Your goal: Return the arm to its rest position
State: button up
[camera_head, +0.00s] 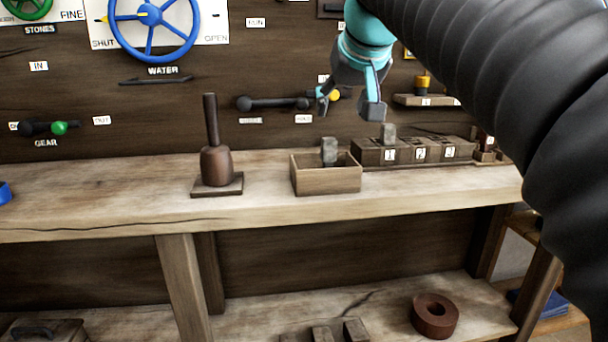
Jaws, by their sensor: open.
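My gripper (350,103) is teal and grey, at the end of my black-sleeved arm that comes in from the upper right. It is open and points down, with nothing seen between its fingers. It appears in the picture above the bench, over the gap between the open wooden box and the numbered block. How far it is from the back panel I cannot tell. The middle of my arm is hidden past the top edge.
The wooden bench (110,200) holds a dark mallet-like tool (216,165) on a square base, an open box (326,180) with a grey piece in it, and a numbered block (405,151). The back panel bears a blue wheel (153,51) and levers. A brown ring (434,331) lies on the lower shelf.

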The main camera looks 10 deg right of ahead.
jog(key=s+f+g, duration=0.2)
jog(key=s+f, duration=0.1)
jog(key=f, duration=1.2)
jog(key=s+f+g, duration=0.1)
jog(key=s+f, duration=1.7)
jog(key=shift+s+f, duration=0.3)
jog(key=shift+f, duration=0.1)
